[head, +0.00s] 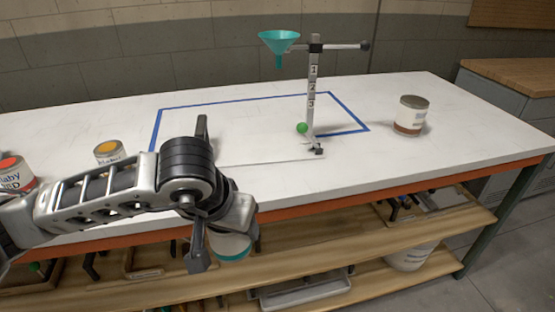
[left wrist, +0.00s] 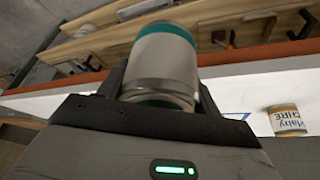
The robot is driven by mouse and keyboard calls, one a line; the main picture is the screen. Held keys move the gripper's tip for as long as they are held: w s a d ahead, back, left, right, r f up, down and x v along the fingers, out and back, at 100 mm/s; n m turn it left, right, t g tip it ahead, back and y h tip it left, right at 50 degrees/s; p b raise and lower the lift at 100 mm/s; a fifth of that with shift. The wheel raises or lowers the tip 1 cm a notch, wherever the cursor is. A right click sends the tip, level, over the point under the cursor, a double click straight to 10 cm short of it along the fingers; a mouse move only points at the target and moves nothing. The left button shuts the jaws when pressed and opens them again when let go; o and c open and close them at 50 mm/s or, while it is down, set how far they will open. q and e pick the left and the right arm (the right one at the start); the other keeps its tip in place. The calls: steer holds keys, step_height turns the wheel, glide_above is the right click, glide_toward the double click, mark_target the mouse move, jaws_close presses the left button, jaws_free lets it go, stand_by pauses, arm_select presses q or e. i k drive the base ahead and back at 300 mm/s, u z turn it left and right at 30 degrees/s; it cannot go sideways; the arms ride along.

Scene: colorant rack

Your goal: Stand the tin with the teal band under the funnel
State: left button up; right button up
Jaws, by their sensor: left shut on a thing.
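My left gripper (head: 226,238) is shut on the tin with the teal band (head: 232,248), holding it low by the front edge of the table. My wrist hides much of it in the head view. In the left wrist view the pale tin (left wrist: 165,62) sits between the fingers, teal band at its far end. The teal funnel (head: 279,42) is held on an upright stand (head: 312,95) at the back middle of the table. The tin is well apart from the funnel, to its front left. My right gripper is not in view.
A blue tape outline (head: 230,101) surrounds the stand on the white table (head: 390,165). A brown-banded tin (head: 412,113) stands right, a yellow-topped tin (head: 109,153) and a red-labelled tin (head: 16,176) left. A green ball (head: 302,128) is at the stand. Wooden shelves (head: 330,262) lie below.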

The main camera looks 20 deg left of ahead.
mark_target(279, 146)
steer(key=z, duration=1.35)
steer(key=i, duration=1.3)
steer(key=u, duration=1.75)
steer(key=i, duration=0.5)
steer(key=u, duration=0.05)
